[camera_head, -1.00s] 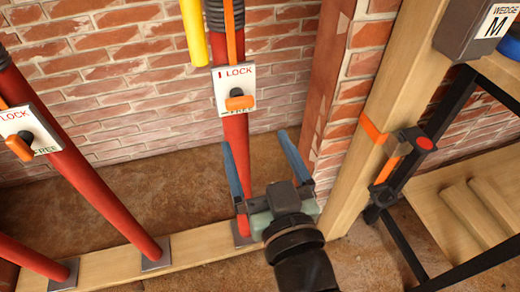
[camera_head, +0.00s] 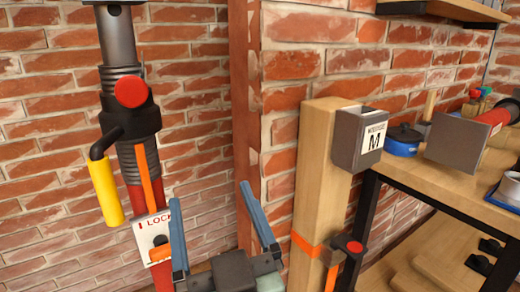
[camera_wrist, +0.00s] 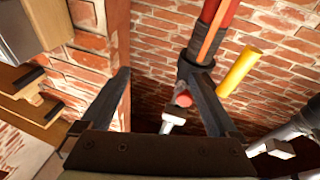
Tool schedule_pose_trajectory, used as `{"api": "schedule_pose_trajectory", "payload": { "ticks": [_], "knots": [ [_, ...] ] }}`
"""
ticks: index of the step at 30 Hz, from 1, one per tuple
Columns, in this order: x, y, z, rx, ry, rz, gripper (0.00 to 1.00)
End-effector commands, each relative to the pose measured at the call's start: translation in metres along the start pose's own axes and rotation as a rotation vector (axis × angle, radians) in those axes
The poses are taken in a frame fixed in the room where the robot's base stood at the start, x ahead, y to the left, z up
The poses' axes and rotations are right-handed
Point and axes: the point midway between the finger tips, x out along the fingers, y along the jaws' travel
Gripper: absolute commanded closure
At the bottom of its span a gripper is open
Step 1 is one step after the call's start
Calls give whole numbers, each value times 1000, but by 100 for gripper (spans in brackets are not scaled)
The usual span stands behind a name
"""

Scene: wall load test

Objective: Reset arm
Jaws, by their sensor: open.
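My gripper (camera_head: 215,228) is open and empty, low in the head view, with its two blue-grey fingers spread apart and pointing up. Behind its left finger stands a red prop (camera_head: 135,170) with a grey threaded upper part, a red round knob (camera_head: 131,91) and a yellow handle (camera_head: 105,188). A white LOCK plate (camera_head: 150,232) with an orange lever is on the prop, partly hidden by the left finger. In the wrist view the open fingers (camera_wrist: 165,100) frame the prop's red knob (camera_wrist: 184,99), with the yellow handle (camera_wrist: 238,70) to the right.
A wooden post (camera_head: 315,170) stands right of my gripper, with a grey wedge box (camera_head: 360,140) marked M and an orange strap (camera_head: 304,245). Further right is a workbench (camera_head: 430,185) with a blue pot (camera_head: 403,140). A brick wall (camera_head: 200,80) stands behind.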

Motion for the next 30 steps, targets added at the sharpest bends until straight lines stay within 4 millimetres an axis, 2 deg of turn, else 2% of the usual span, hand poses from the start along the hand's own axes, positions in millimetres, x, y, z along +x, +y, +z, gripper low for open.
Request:
{"api": "schedule_pose_trajectory", "payload": {
  "ticks": [1,3,8,12,13,15,23,30],
  "knots": [
    [6,11,-38,-27,79,51,5],
    [8,24,-81,-49,172,119,5],
    [-3,42,-167,-84,374,242,5],
    [-25,50,-232,-104,543,324,5],
    [-32,51,-245,-109,580,341,5],
    [-20,54,-262,-103,553,335,5],
    [-4,59,-322,-103,549,333,5],
    [14,65,-395,-103,547,332,5]
  ]
}}
